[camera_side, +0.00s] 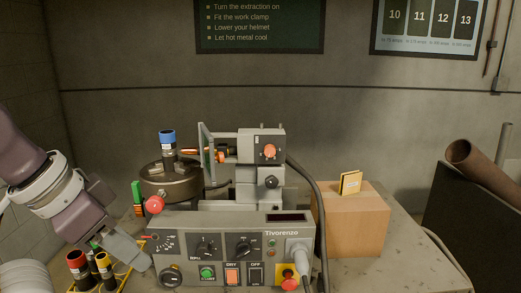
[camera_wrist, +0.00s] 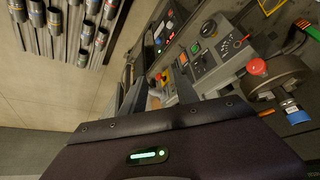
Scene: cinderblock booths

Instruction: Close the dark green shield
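A framed panel (camera_side: 204,155), grey-green in this light and seen nearly edge-on, stands upright at the left of the machine's head; I take it to be the dark green shield. It appears swung out, beside the round chuck (camera_side: 172,182) and not across it. I cannot pick the shield out in the wrist view. My gripper (camera_side: 135,258) is low at the left front of the machine, left of its control panel and well apart from the shield.
The grey machine (camera_side: 235,225) has knobs, a red button (camera_side: 154,204) and a thick cable. A blue-capped cylinder (camera_side: 167,141) stands on the chuck. A yellow rack (camera_side: 92,275) with capped cylinders is near my gripper. A cardboard box (camera_side: 352,220) stands right.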

